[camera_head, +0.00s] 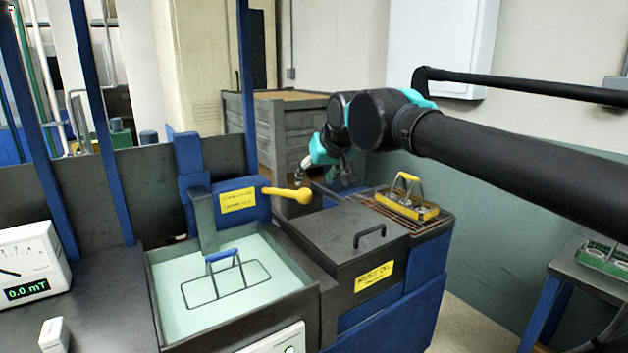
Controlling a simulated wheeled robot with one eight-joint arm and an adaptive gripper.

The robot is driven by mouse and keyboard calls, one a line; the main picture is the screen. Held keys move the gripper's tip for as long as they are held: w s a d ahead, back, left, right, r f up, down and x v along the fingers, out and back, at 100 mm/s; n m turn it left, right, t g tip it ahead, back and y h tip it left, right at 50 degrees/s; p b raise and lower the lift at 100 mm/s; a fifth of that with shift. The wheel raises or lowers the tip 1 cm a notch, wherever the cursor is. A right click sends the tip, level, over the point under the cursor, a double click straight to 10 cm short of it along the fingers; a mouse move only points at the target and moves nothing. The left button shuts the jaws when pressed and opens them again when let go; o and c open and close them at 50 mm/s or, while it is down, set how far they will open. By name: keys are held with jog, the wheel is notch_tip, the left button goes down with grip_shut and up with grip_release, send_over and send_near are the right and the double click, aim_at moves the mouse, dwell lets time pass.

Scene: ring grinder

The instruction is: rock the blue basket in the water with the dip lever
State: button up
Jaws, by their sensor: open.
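The blue-handled basket (224,270) sits in the tank (312,292) of pale water at the front centre. Its blue grip and part of its wire frame show. The dip lever (290,194), a yellow arm with a round knob, points right from the blue housing (230,203) behind the tank. My gripper (307,172) is open and empty, near and slightly above the lever's knob, apart from it in the picture. My arm reaches in from the right. The fingertips are small and partly dark.
A lidded box with a dark handle (370,235) and a "RUST OIL" label stands right of the tank. A yellow basket (408,203) sits on a slatted rack beyond it. A meter (28,265) reading 0.0 mT stands at left. A grey crate (275,115) stands behind.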

aim_at(303, 191)
jog(key=a+r+m+g+h, duration=0.3)
jog(key=a+r+h, duration=0.15)
jog(key=r, duration=0.25)
jog(key=x, duration=1.7)
jog(key=shift+a+f, duration=0.15)
jog(key=shift+f, duration=0.05)
jog(key=shift+w+r, duration=0.1)
grip_shut()
